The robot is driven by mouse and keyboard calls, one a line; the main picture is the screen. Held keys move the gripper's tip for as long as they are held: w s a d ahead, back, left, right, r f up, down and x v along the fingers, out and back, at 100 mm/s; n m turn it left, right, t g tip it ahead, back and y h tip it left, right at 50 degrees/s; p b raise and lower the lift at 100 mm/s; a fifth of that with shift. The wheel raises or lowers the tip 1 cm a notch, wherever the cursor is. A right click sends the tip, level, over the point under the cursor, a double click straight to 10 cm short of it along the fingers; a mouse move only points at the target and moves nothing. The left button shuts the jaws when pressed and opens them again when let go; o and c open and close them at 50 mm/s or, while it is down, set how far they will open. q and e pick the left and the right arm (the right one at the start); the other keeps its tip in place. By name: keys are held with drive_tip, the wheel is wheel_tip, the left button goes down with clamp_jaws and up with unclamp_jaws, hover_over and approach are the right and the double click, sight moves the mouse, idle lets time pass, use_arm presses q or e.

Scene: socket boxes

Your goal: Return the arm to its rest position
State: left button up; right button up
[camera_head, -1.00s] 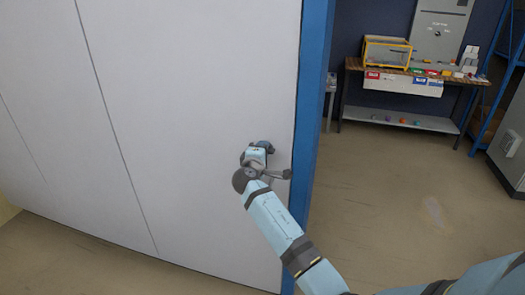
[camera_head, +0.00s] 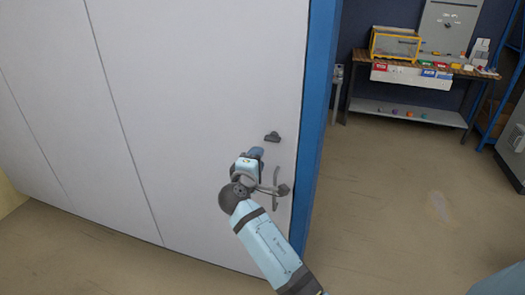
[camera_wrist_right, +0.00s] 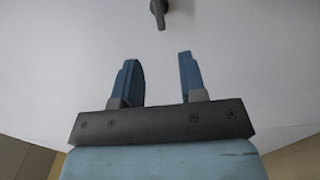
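My right arm reaches up from the bottom of the head view to a white door panel (camera_head: 215,90). My right gripper (camera_head: 257,152) is just below and left of a dark door handle (camera_head: 272,137), with a gap between them. In the right wrist view the two blue fingers of the gripper (camera_wrist_right: 158,75) are apart with nothing between them. The handle (camera_wrist_right: 158,12) shows beyond the fingertips at the top edge, partly cut off. My left gripper is in neither view.
A blue door frame edge (camera_head: 318,120) stands right of the handle. Beyond it is open floor (camera_head: 400,205). A workbench (camera_head: 430,72) with a yellow-framed box (camera_head: 395,45) and coloured boxes stands at the back right. A grey cabinet (camera_head: 515,140) is at the right edge.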

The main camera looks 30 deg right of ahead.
drive_tip(key=shift+v, duration=1.1)
drive_tip(key=s+a+f+y+p, duration=0.3)
drive_tip(key=s+f+y, duration=0.2)
drive_tip(key=f, duration=0.1)
drive_tip(key=s+a+f+y+p, duration=0.25)
drive_tip(key=s+f+y, duration=0.2)
drive_tip(key=f, duration=0.25)
drive_tip(key=s+a+f+m+y+p, duration=0.2)
drive_tip(key=s+a+y+p, duration=0.1)
drive_tip(key=s, duration=0.7)
drive_tip(key=s+a+f+m+y+p, duration=0.1)
drive_tip(key=s+a+m+y+p, duration=0.2)
drive_tip(key=s, duration=0.8)
drive_tip(key=shift+a+f+g+y, duration=0.3)
drive_tip(key=shift+a+f+y, duration=0.1)
drive_tip(key=shift+a+y, duration=0.35)
